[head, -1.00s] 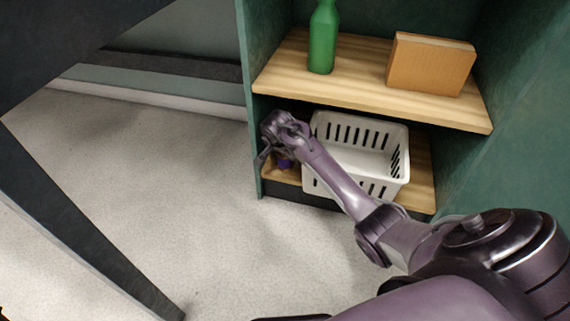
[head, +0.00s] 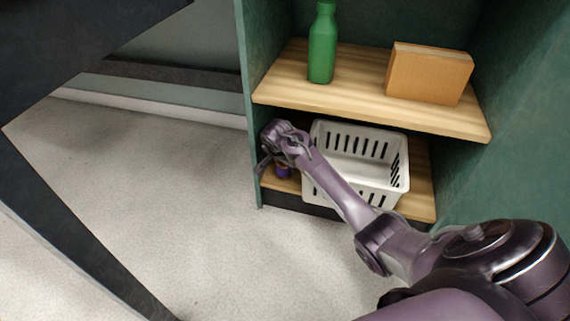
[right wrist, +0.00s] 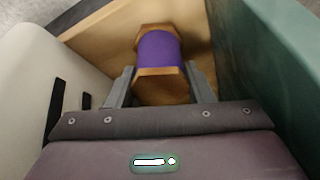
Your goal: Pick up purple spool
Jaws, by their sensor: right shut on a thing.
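The purple spool (right wrist: 158,48), a purple barrel with wooden hexagonal ends, stands between the fingers of my right gripper (right wrist: 160,86) in the right wrist view. The fingers are shut on it near its closer wooden end. In the head view the spool (head: 283,172) shows only as a small purple patch under my right gripper (head: 272,165), at the left end of the lower shelf. The wrist hides most of it there. I cannot tell whether it touches the shelf. My left gripper is not in view.
A white slotted basket (head: 318,190) stands on the lower shelf (head: 420,207), just right of my right gripper. The green cabinet side wall (head: 249,110) is close on the left. The upper shelf (head: 360,99), holding a green bottle (head: 322,45) and an orange-brown box (head: 428,73), is above.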

